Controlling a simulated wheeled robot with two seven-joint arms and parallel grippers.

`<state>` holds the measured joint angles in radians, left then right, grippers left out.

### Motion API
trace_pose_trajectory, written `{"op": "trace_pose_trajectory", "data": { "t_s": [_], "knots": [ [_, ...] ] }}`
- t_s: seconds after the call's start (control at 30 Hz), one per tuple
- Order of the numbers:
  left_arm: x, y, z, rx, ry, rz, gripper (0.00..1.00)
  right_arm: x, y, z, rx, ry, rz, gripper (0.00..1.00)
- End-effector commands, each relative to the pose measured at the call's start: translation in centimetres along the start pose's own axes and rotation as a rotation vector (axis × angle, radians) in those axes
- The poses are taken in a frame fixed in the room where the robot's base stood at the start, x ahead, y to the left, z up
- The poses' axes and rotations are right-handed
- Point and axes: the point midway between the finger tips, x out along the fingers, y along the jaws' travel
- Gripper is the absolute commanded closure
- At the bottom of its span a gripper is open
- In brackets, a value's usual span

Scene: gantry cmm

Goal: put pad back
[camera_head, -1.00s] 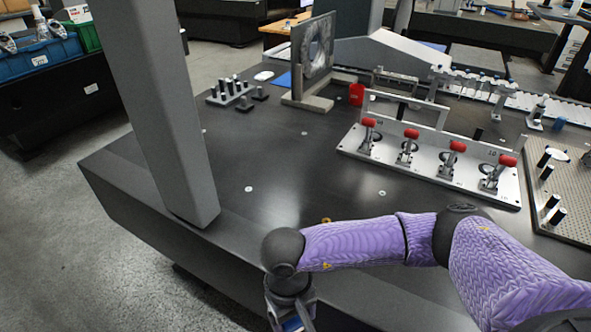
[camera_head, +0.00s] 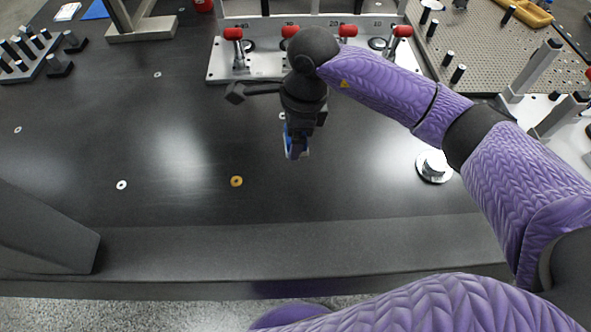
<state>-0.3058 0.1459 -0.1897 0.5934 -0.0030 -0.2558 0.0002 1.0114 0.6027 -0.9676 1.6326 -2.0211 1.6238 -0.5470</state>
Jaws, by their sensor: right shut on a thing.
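My right gripper (camera_head: 297,152) points down over the dark granite table (camera_head: 190,140), near the middle of the view. It is shut on a small blue-and-white piece (camera_head: 294,141), mostly hidden by the fingers. I cannot tell for sure that this piece is the pad, or how high it is above the table. A small yellow-brown ring (camera_head: 237,181) lies flat on the table, left of and nearer than the gripper. My left gripper is not in view.
A fixture plate with red-handled clamps (camera_head: 233,33) stands behind the gripper. A round metal piece (camera_head: 434,166) is to the right, partly near my arm. A rack of dark pins (camera_head: 33,55) is at far left. A grey column foot (camera_head: 45,230) stands at lower left. The left middle table is clear.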

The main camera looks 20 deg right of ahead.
Motion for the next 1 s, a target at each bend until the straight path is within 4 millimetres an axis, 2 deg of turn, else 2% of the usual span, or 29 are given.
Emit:
{"op": "trace_pose_trajectory", "data": {
  "t_s": [0.13,0.3,0.53,0.87,0.9,1.0],
  "knots": [
    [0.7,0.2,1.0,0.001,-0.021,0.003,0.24,1.2,-0.3,-0.1,0.082,0.001,-0.010,0.80],
    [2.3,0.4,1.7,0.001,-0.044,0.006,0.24,5.3,-0.2,-0.7,0.082,0.002,-0.006,0.80],
    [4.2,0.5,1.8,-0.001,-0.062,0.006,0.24,9.9,-0.2,-1.4,0.080,0.002,-0.006,0.80],
    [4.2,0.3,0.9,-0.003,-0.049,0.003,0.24,10.0,-0.3,-1.5,0.077,0.002,-0.012,0.80],
    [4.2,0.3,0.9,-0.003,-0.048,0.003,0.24,10.0,-0.3,-1.5,0.077,0.001,-0.012,0.21],
    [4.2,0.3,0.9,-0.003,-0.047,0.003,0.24,10.0,-0.3,-1.5,0.077,0.001,-0.012,0.00]
  ]
}}
